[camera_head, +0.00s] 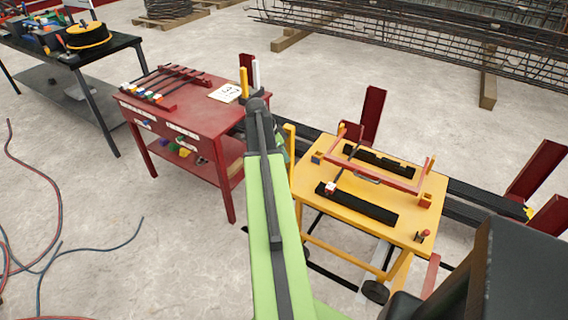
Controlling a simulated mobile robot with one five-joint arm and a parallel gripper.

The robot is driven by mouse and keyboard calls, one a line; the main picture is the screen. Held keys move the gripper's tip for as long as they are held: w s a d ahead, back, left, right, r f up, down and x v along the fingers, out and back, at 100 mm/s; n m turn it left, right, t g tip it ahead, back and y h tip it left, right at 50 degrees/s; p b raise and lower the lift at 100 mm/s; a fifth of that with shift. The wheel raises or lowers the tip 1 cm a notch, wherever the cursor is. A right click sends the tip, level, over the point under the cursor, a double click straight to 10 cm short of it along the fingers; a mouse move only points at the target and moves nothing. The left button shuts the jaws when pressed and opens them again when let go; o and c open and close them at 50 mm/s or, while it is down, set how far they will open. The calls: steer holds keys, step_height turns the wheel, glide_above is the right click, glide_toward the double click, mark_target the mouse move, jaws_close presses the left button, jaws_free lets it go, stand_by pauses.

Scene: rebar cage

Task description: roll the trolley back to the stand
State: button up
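The yellow trolley (385,215) stands right of centre, upright on the floor, with a dark wheel (375,291) at its near side. Two black strips and a red frame with a grey handle (368,180) are on its top. I take the black rails with upright red posts (373,115) behind and beside it to be the stand. The trolley top overlaps the rails in this view; I cannot tell whether they touch. My green arm rises left of the trolley and covers part of its left side. My gripper is not visible; the arm hides whatever is behind it.
A red workbench (185,110) with drawers stands left of my arm. A black table (70,50) with a yellow-black reel (88,36) is at far left. Hoses (45,180) lie on the left floor. A rebar cage (420,40) lies behind.

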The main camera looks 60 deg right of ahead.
steer(key=shift+f, duration=0.15)
jaws_close()
stand_by(1.3)
